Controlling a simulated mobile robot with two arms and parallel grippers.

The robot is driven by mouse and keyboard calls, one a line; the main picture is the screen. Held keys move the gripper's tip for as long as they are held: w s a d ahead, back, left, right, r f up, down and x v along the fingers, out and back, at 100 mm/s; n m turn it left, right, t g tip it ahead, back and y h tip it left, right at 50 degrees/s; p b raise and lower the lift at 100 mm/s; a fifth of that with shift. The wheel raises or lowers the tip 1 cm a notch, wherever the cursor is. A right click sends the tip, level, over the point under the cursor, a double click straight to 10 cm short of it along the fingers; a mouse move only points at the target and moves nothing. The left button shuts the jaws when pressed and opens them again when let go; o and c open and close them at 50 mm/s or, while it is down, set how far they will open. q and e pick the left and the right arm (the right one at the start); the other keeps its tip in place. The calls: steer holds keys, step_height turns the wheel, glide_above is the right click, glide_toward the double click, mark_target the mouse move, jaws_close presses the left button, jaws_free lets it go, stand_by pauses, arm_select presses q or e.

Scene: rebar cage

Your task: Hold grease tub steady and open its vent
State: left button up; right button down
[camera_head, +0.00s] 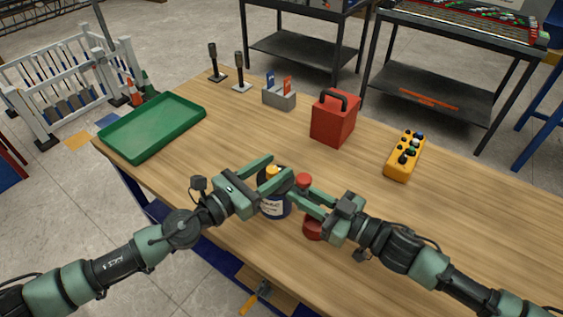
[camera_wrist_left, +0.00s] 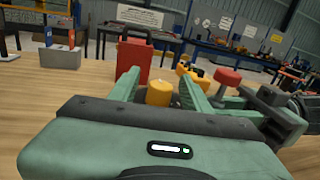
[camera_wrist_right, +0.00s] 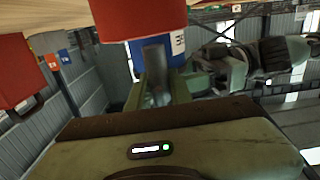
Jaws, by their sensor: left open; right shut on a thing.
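The grease tub (camera_head: 273,208) is a dark blue tub with a pale label, standing on the wooden table near its front edge. Its yellow vent cap (camera_head: 271,171) is on top and also shows in the left wrist view (camera_wrist_left: 159,93). My left gripper (camera_head: 277,172) is open, with its fingers on either side of the cap. In the right wrist view the blue tub (camera_wrist_right: 177,50) is partly hidden by a red part. The arms hide much of the tub's upper side.
A red-topped object (camera_head: 304,181) stands close by the right gripper, partly hidden. Behind are a red toolbox (camera_head: 334,122), a yellow control box (camera_head: 404,157), a grey holder (camera_head: 279,98) and a green tray (camera_head: 150,128). The table's right side is clear.

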arm_select(q)
steer(key=shift+x, duration=1.45)
jaws_close()
